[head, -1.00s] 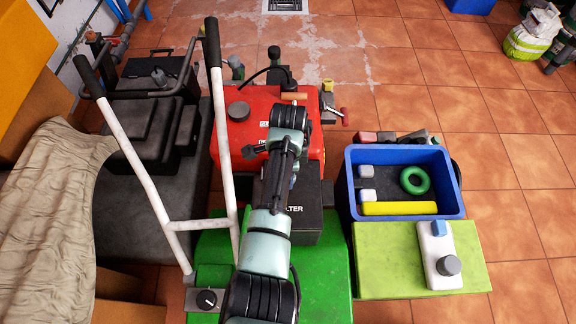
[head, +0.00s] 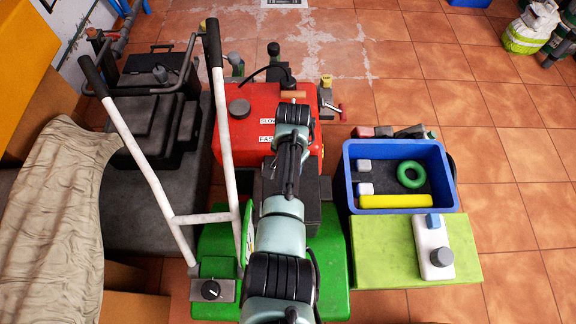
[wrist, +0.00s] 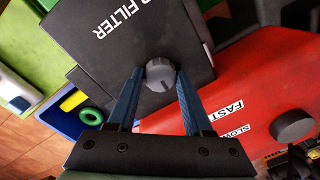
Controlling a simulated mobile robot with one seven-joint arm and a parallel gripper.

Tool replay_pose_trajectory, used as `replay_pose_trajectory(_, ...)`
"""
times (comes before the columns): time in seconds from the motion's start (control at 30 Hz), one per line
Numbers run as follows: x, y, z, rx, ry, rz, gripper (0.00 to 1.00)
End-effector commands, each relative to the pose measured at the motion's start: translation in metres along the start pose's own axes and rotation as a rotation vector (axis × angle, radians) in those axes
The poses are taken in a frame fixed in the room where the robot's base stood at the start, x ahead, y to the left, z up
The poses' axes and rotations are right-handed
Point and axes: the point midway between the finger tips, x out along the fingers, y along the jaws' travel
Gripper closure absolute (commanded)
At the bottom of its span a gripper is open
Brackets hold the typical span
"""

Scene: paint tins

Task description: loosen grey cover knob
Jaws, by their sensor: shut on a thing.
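The grey cover knob (wrist: 160,75) sits on the black filter cover (wrist: 125,50), which carries white "FILTER" lettering in the wrist view. My gripper (wrist: 158,80) has its two blue fingers on either side of the knob and is shut on it. A dark line marks the knob's face. In the head view my arm covers the knob, the gripper and much of the filter cover (head: 328,190).
The red engine housing (head: 243,120) with another round grey cap (head: 239,107) adjoins the cover. White handlebars (head: 226,150) rise at left. A blue crate (head: 452,200) with several items and a green box (head: 465,260) stand at right.

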Motion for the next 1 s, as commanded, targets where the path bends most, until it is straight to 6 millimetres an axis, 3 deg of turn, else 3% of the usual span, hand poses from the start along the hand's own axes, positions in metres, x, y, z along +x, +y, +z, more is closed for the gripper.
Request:
replay_pose_trajectory(0.73,0.0003,-0.0008,0.0016,-0.094,-0.01,-0.001,1.0)
replay_pose_trajectory(0.77,0.0003,-0.0008,0.0016,-0.094,-0.01,-0.001,0.48)
replay_pose_trajectory(0.9,0.0003,-0.0006,0.0013,-0.093,-0.009,0.0,0.22)
replay_pose_trajectory(1.0,0.0003,-0.0003,0.0009,-0.092,-0.008,0.0,0.19)
